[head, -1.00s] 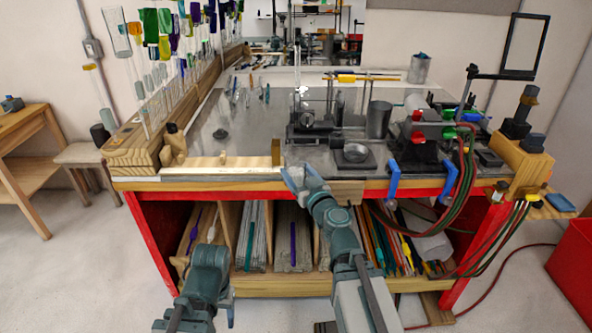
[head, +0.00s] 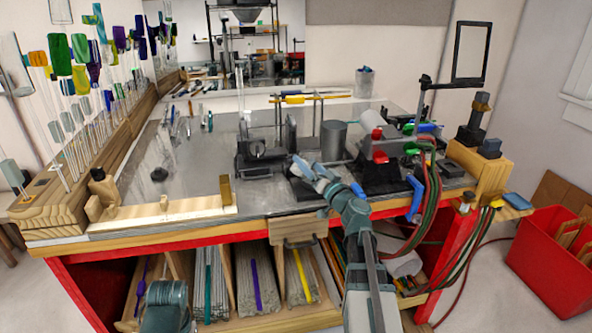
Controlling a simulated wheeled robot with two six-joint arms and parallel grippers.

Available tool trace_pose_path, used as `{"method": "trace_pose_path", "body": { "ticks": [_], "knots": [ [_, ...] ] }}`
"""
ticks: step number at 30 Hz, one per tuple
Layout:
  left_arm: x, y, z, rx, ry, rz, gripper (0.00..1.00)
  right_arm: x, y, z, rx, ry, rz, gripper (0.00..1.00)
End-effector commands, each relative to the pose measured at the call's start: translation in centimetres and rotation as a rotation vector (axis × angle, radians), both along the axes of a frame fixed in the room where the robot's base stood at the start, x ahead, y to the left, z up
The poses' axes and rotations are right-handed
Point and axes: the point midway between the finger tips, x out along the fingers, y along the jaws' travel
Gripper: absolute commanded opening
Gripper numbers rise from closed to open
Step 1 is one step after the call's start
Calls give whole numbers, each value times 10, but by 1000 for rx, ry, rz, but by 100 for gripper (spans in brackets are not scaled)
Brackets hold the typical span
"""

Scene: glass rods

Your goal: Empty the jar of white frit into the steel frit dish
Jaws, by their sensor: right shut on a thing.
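My right gripper (head: 312,170) reaches up over the front of the bench to a dark square plate (head: 300,190). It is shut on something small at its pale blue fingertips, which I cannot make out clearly. The steel frit dish stood on that plate in the earlier view; now my gripper covers that spot and I cannot pick the dish out. I cannot identify the jar of white frit for certain. My left arm shows only as a teal link at the bottom left, and its gripper is out of the picture.
A steel cup (head: 333,142) stands just behind my right gripper. A dark block fixture (head: 260,150) stands to the left. The steel bench top (head: 195,165) is mostly clear further left.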

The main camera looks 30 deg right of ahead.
Motion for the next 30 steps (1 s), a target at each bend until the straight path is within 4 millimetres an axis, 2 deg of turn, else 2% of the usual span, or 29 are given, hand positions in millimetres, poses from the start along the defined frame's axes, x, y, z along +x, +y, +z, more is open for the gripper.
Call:
{"method": "trace_pose_path", "body": {
  "ticks": [7, 15, 21, 30],
  "knots": [
    [0, 0, -5, 0, 0, 0, 61, 0, 0, 0, 70, -18, 2, 0],
    [0, 0, -17, 0, 0, 0, 61, 0, 1, 10, 406, -98, 2, 0],
    [0, 0, -19, 0, 0, 0, 61, -1, -2, 16, 577, -139, 2, 0],
    [0, 0, -19, 0, 0, 0, 61, -1, -3, 18, 636, -153, 0, 0]
  ]
}}
